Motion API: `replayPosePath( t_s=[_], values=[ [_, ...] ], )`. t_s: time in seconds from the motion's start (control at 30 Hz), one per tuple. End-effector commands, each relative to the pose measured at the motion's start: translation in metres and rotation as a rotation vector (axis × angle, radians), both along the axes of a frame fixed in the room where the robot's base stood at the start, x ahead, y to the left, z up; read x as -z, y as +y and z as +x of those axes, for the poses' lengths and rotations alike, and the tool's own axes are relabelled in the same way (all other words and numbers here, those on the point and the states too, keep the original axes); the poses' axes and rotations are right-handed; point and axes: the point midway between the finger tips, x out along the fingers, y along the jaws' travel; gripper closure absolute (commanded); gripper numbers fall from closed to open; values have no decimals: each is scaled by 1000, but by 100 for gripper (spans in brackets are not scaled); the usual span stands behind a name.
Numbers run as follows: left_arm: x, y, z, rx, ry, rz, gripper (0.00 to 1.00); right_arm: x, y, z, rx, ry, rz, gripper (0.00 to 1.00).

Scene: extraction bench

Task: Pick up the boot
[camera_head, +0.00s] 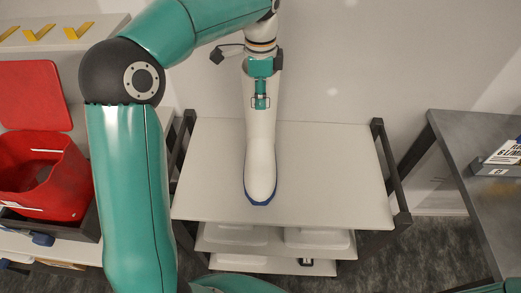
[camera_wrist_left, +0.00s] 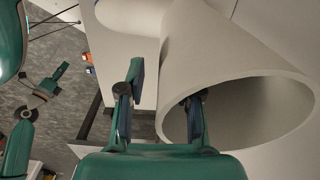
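The boot (camera_head: 261,150) is white with a blue sole and stands upright on the white cart top, toe towards the front. My left gripper (camera_head: 260,101) points down at the top of its shaft. In the left wrist view the boot (camera_wrist_left: 208,50) shows its round shaft opening. The left gripper (camera_wrist_left: 165,92) has one finger inside the shaft and the other outside, with the shaft wall between them. A gap shows between the outer finger and the wall, so it is open.
The cart (camera_head: 335,195) has dark side frames and lower shelves. A red bin (camera_head: 45,185) stands on a bench at the left. A grey table (camera_head: 465,165) with a small box (camera_head: 497,168) is at the right. The cart top around the boot is clear.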

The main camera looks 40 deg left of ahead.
Motion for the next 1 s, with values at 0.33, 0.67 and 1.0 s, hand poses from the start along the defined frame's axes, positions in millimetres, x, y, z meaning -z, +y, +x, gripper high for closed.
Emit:
replayPosePath(
  t_s=[0.33,0.67,1.0],
  values=[
    [3,0,0,0,0,0,66,0,0,0,0,0,0,69],
    [5,0,0,-1,0,0,66,0,0,0,0,0,0,69],
    [5,1,0,-1,0,0,100,0,0,0,0,0,0,69]
  ],
)
